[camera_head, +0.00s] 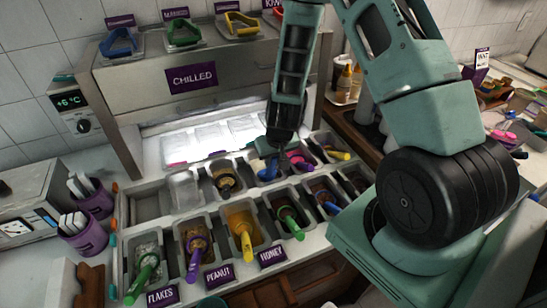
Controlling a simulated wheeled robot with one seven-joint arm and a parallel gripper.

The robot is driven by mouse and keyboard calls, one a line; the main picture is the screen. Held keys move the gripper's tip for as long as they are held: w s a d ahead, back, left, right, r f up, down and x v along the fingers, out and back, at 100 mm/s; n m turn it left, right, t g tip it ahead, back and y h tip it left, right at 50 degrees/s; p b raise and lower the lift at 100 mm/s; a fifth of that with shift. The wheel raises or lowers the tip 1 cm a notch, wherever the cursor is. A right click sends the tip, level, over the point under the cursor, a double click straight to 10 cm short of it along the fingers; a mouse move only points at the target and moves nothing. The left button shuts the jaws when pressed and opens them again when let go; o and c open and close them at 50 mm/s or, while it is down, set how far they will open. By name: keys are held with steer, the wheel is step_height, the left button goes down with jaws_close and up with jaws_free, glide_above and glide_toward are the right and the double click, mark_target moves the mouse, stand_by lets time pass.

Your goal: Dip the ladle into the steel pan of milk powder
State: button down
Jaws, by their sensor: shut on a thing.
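My gripper (277,146) is over the back row of the topping counter, pointing down. It is shut on what appears to be the ladle, but its jaws and the ladle's bowl are too small and dark to make out. A blue handle (269,173) shows just below it, and a pink handle (300,162) is close on its right. I cannot tell whether either is in the jaws. No label shows for milk powder; a pale pan (184,189) stands left of my gripper in the back row, its contents unclear.
The front row holds pans with green, purple and yellow handles, labelled FLAKES (162,297), PEANUT (218,276) and HONEY (272,256). The CHILLED cabinet (130,75) rises behind. Purple cups (92,198) stand at left. My arm covers much of the right side.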

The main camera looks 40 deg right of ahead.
mark_target(271, 173)
step_height(271, 173, down, 2)
steer(key=shift+f+b, duration=0.1)
steer(key=shift+b, duration=0.6)
steer(key=shift+w+r+p, duration=0.25)
steer(key=shift+r+p, duration=0.05)
steer(key=shift+p, duration=0.05)
steer(key=w, duration=0.1)
steer(key=w+d+p, duration=0.1)
steer(key=w, duration=0.3)
steer(key=shift+w+d+f, duration=0.15)
steer(key=shift+d+f, duration=0.15)
steer(key=shift+d, duration=0.05)
steer(key=shift+f+b, duration=0.1)
steer(key=shift+b, duration=0.25)
steer(key=s+f+t+b, duration=0.1)
steer(key=b, duration=0.5)
steer(key=s+a+f+t+h+b, duration=0.1)
steer(key=s+t+b, duration=0.1)
steer(key=b, duration=0.4)
steer(key=shift+f+t, duration=0.2)
steer(key=shift+t, duration=0.1)
steer(key=shift+f+b, duration=0.1)
steer(key=shift+b, duration=0.3)
steer(key=shift+s+a+f+t+b, duration=0.1)
steer(key=shift+s+f+t+b, duration=0.25)
steer(key=shift+s+t+b, duration=0.3)
steer(key=shift+w+r+p, duration=0.15)
steer(key=shift+r+p, duration=0.2)
steer(key=shift+p, duration=0.05)
